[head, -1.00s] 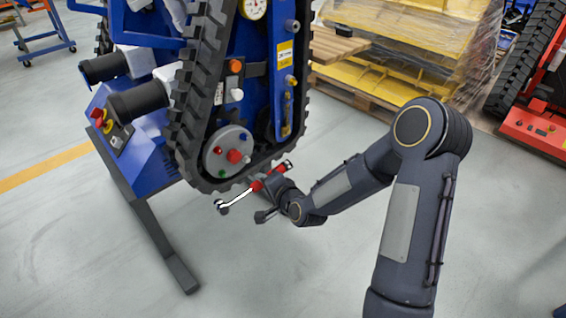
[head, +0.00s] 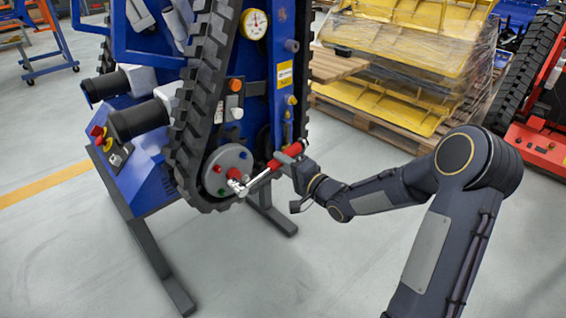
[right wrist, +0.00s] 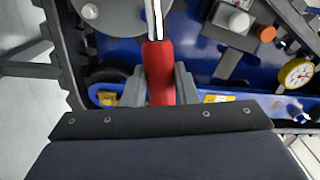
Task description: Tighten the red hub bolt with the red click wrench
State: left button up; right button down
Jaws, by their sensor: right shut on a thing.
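The red click wrench (head: 284,156) has a red handle and a silver shaft. My right gripper (head: 295,166) is shut on its handle. The wrench slants down left, its head over the lower part of the round grey hub plate (head: 228,160). The red hub bolt (head: 233,173) is near the plate's middle, just above the wrench head; I cannot tell whether they touch. Blue and green bolts also sit on the plate. In the right wrist view the red handle (right wrist: 159,70) stands between two grey fingers, and the wrench head is out of frame. My left gripper is not in view.
A black rubber track (head: 190,125) runs around the hub plate's edge. An orange button (head: 236,85) and a white knob (head: 236,113) stick out of the blue panel above. Dark stand legs (head: 272,215) reach the floor. Floor to the front is clear.

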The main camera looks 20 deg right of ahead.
jog(key=x, duration=0.4)
jog(key=s+a+r+n+b, duration=0.2)
jog(key=a+r+n+b, duration=0.4)
jog(key=r+n, duration=0.4)
jog(key=shift+s+a+n+b, duration=0.3)
jog(key=shift+s+a+n, duration=0.1)
jog(key=shift+a+n, duration=0.35)
